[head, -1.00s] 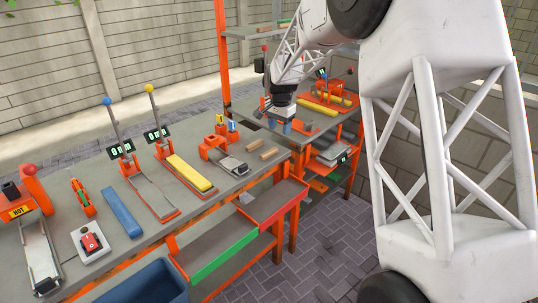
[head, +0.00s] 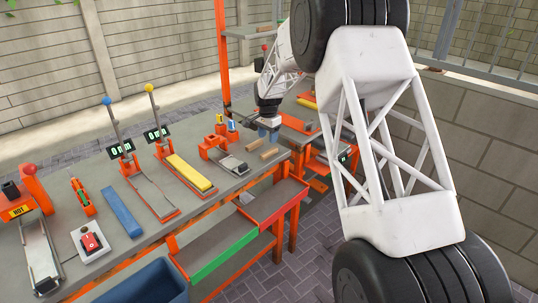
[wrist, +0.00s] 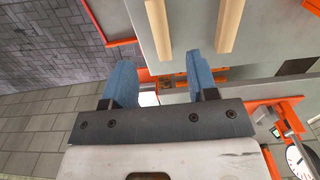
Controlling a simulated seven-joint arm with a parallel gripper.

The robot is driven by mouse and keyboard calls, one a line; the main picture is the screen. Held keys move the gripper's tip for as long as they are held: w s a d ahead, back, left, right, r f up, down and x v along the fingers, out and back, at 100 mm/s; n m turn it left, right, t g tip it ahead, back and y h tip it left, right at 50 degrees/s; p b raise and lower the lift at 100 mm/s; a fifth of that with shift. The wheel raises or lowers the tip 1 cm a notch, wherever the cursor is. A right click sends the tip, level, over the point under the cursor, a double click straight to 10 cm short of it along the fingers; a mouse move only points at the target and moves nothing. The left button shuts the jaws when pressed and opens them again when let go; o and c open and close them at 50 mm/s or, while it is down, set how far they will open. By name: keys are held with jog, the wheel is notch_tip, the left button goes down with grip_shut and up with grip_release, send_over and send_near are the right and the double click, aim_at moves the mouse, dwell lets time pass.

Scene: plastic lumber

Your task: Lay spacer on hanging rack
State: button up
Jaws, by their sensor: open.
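Two short tan wooden blocks lie side by side at the right end of the workbench, one nearer (head: 269,154) and one just behind it (head: 254,144). Either may be the spacer; I cannot tell which. My gripper (head: 268,134) hangs above them, blue fingers pointing down, open and empty. In the wrist view the two blocks, one (wrist: 158,30) and the other (wrist: 229,25), lie beyond the spread fingertips (wrist: 159,62), apart from them. I cannot make out with certainty which structure is the hanging rack.
An orange clamp tool (head: 216,147) stands left of the blocks. A yellow bar (head: 190,173) and a blue bar (head: 122,212) lie farther left. Green and red fronted trays (head: 225,257) hang below the bench edge. An orange upright (head: 222,60) rises behind the bench.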

aim_at(268, 152)
jog(key=shift+f, duration=1.3)
jog(key=shift+f, duration=0.1)
jog(key=shift+w+d+f, duration=0.1)
jog(key=shift+f, duration=2.35)
jog(key=shift+c, duration=0.3)
grip_shut()
jog(key=shift+r, duration=0.1)
